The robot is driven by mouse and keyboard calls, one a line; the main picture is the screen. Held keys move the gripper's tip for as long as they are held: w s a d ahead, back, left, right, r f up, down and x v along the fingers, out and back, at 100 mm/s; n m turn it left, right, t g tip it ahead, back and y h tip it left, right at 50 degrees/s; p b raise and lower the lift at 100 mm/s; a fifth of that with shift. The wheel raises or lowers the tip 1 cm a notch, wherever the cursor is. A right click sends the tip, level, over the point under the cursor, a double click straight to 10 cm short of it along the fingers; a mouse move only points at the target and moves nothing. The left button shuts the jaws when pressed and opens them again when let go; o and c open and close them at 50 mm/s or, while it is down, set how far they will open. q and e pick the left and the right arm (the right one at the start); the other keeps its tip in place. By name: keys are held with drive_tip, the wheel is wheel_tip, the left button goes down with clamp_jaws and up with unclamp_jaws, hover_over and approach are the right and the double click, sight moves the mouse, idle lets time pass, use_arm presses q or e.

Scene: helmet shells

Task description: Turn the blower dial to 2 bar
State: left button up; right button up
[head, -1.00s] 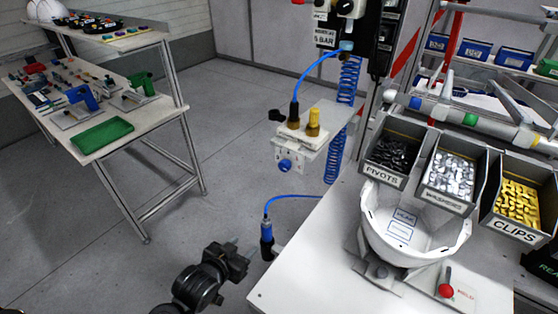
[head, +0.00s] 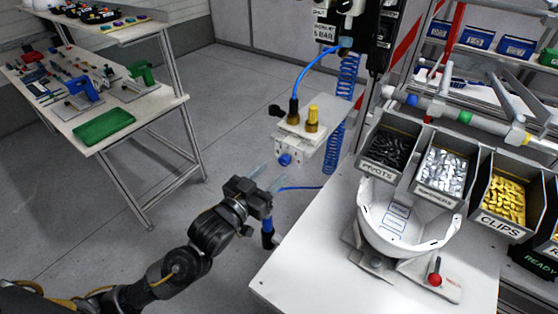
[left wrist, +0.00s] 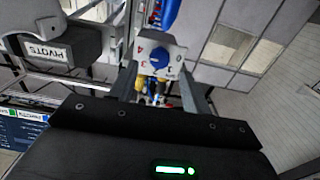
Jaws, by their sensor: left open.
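My left gripper (head: 268,177) is open and empty, just below and left of the dial in the head view. In the left wrist view its two fingers stand on either side of the dial plate, apart from the knob. My right gripper is not in view.
A blue hose and a coiled blue line (head: 347,85) run by the box. A blue blower nozzle (head: 267,234) hangs at the white table's (head: 300,260) left edge. A white helmet shell (head: 385,232) and parts bins stand to the right. The floor left of my arm is clear.

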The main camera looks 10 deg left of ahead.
sight(282, 162)
use_arm(q)
drive_tip(key=shift+p+x, duration=0.55)
drive_tip(key=shift+x, duration=1.75)
drive_tip(key=c, duration=1)
